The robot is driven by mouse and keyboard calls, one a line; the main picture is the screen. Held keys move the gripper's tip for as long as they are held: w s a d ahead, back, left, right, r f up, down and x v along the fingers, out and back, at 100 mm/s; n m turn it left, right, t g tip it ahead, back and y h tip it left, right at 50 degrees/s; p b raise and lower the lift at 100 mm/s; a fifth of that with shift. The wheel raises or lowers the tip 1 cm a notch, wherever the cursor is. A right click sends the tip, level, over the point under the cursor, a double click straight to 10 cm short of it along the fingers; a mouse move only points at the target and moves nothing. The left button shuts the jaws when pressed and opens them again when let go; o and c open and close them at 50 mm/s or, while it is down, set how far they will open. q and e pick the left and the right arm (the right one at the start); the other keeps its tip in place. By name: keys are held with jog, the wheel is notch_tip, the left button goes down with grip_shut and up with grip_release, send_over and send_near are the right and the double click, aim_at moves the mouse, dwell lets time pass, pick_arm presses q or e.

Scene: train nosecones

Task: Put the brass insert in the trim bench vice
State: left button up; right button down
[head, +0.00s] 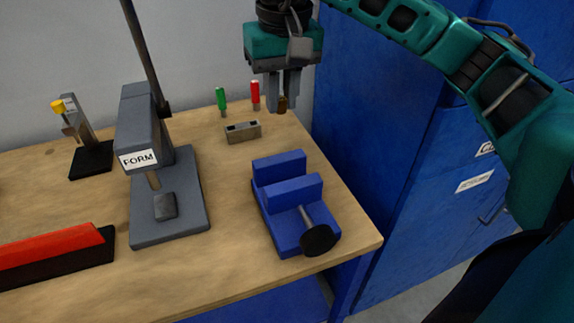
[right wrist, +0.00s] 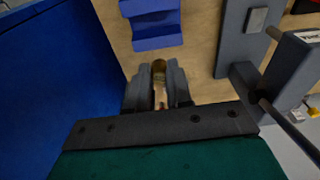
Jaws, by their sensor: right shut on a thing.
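My right gripper (head: 283,104) is shut on a small brass insert (head: 282,103). It holds the insert in the air above the back right part of the bench, behind the vice. The insert also shows between the fingers in the right wrist view (right wrist: 159,70). The blue vice (head: 289,236) stands near the bench's right front corner. A gap shows between its two jaws, and nothing is visible in it. In the right wrist view part of the vice (right wrist: 153,28) shows ahead of the fingertips. My left gripper is not in view.
A grey press marked FORM (head: 185,205) stands left of the vice. A grey slotted block (head: 243,132), a green-handled tool (head: 221,100) and a red-handled tool (head: 255,94) are at the back. A red bar (head: 50,248) lies front left. Blue cabinets (head: 400,160) stand right of the bench.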

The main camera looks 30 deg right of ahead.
jog(key=shift+w+d+r, duration=0.25)
jog(key=shift+d+r, duration=0.15)
jog(key=shift+r, duration=0.05)
send_over(285, 176)
jog(key=s+a, duration=0.1)
jog(key=s, duration=0.1)
notch_tip(285, 176, down, 14)
jog(key=shift+w+f, duration=0.1)
notch_tip(285, 176, down, 5)
jog(key=b, duration=0.2)
jog(key=shift+f+b, duration=0.15)
jog(key=shift+b, duration=0.2)
jog(key=shift+f, duration=0.2)
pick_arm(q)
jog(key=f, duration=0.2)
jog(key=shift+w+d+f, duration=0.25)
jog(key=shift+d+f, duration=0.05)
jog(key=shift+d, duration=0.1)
pick_arm(e)
jog(key=shift+r, duration=0.1)
